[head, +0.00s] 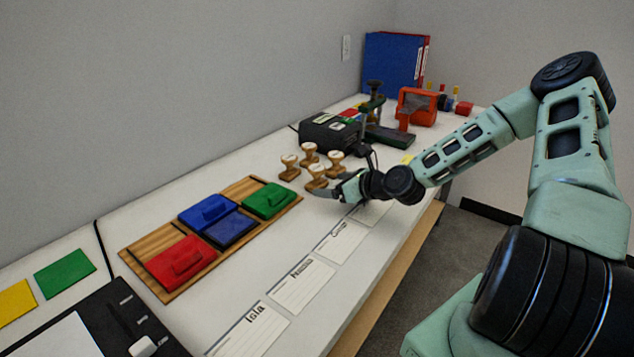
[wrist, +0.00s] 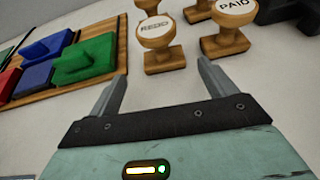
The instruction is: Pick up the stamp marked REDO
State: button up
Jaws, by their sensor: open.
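My gripper (wrist: 162,72) is open and empty. Its fingers point at the REDO stamp, which stands just beyond and between the fingertips, apart from them. In the head view my gripper (head: 335,192) is low over the table, right beside the cluster.
The PAID stamp (wrist: 232,22) stands close at the right, with two more stamps behind. A wooden tray (head: 235,190) with red, blue and green pads lies to the left. Name cards (head: 302,288) line the front edge. A black device (head: 328,132) stands behind the stamps.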

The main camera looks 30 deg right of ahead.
aim_at(320, 183)
jog(key=shift+d+x, duration=0.2)
jog(key=shift+x, duration=2.55)
jog(key=c, duration=1.1)
